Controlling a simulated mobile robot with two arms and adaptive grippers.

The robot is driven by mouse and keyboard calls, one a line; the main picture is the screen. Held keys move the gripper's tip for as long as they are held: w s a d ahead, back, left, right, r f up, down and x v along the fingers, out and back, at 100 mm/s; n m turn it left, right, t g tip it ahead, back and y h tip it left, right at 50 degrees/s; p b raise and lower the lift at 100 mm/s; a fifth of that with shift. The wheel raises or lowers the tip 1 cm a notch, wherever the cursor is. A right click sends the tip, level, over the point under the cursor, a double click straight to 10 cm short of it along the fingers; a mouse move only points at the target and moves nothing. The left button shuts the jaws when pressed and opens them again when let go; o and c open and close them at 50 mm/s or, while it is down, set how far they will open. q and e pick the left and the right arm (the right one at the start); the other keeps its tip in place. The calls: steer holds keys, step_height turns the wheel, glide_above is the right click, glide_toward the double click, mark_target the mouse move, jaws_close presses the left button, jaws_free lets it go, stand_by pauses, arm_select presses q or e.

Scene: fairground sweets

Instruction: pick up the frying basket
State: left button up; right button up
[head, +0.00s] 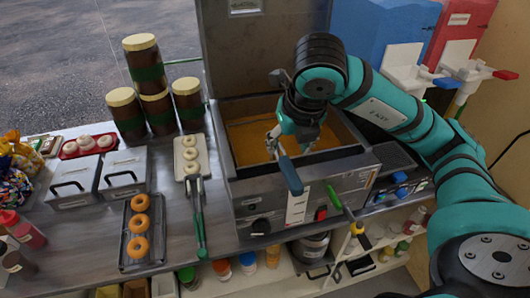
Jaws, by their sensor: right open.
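The fryer (252,198) stands on the steel counter, its vat (245,140) filled with orange oil. A blue handle (291,176), which looks like the frying basket's, slopes over the fryer's front edge. The basket's body is not clearly visible; my right arm and gripper cover part of the vat. My right gripper (281,146) points down over the vat, at the upper end of the blue handle. It is open; I cannot tell whether it touches the handle. My left gripper is out of view.
A raised lid (255,50) stands behind the vat. A green handle (334,197) sticks out at the fryer's front. Left are a doughnut tray (124,238), a narrow tray (180,155), lidded boxes (124,172) and brown jars (145,65). Dispensers (405,75) stand at the back right.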

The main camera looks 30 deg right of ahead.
mark_target(285, 158)
steer(key=x, duration=0.3)
steer(key=shift+f, duration=0.1)
steer(key=p+x, duration=0.2)
steer(key=x, duration=0.2)
steer(key=shift+s+d+f+p, duration=0.15)
steer(key=shift+d+f+p, duration=0.1)
steer(key=shift+p, duration=0.15)
steer(key=shift+w+f, duration=0.25)
steer(key=shift+f, duration=0.3)
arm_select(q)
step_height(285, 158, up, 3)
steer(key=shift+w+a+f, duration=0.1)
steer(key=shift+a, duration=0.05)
arm_select(e)
jaws_close()
steer(key=shift+r, duration=0.1)
